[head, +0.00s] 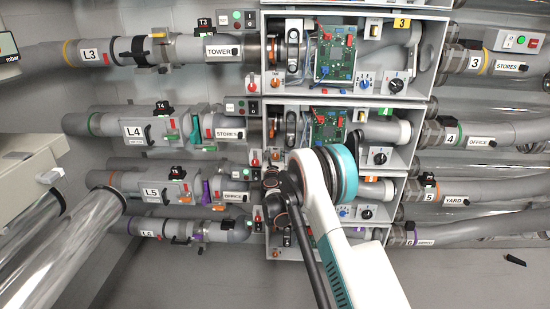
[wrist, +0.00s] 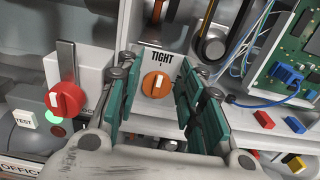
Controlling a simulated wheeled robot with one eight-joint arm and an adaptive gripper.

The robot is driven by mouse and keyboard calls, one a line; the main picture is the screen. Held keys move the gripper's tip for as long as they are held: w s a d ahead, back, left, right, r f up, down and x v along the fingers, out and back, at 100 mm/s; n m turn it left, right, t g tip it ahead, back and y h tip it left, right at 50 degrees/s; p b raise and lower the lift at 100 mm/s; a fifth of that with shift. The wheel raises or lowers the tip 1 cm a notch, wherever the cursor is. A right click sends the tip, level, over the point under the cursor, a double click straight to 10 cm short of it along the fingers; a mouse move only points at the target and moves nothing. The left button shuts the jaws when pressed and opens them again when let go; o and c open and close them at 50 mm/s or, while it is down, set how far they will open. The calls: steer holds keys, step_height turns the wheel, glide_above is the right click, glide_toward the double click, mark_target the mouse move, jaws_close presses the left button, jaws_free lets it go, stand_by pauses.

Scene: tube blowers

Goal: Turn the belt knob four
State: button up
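An orange round knob with a white pointer mark (wrist: 156,84) sits on a light panel under the word TIGHT in the wrist view. My gripper (wrist: 161,90) is open, its green-padded fingers on either side of the knob, with a visible gap on both sides. In the head view my gripper (head: 271,182) is at the left edge of the cabinet's lower bays. My arm and gripper hide much of that area.
A red knob (wrist: 66,100) on a grey lever housing stands left of my gripper. A circuit board (wrist: 290,55), a blue-clipped wire (wrist: 287,75) and several coloured blocks are to the right. Pipes with labels (head: 483,142) run along the wall on both sides of the cabinet.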

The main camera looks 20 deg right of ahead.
steer(key=c, duration=0.7)
steer(key=shift+c, duration=0.2)
steer(key=shift+m, duration=0.3)
steer(key=m, duration=0.3)
steer(key=d+m, duration=0.1)
steer(key=m, duration=0.2)
steer(key=shift+s+f, duration=0.15)
steer(key=shift+s, duration=0.05)
steer(key=m, duration=0.5)
steer(key=shift+s+d+f+m, duration=0.1)
steer(key=shift+d+f+m, duration=0.15)
steer(key=shift+f+m, duration=0.1)
steer(key=m, duration=0.5)
steer(key=shift+d+f+m, duration=0.1)
steer(key=shift+f+m, duration=0.15)
steer(key=shift+f, duration=0.15)
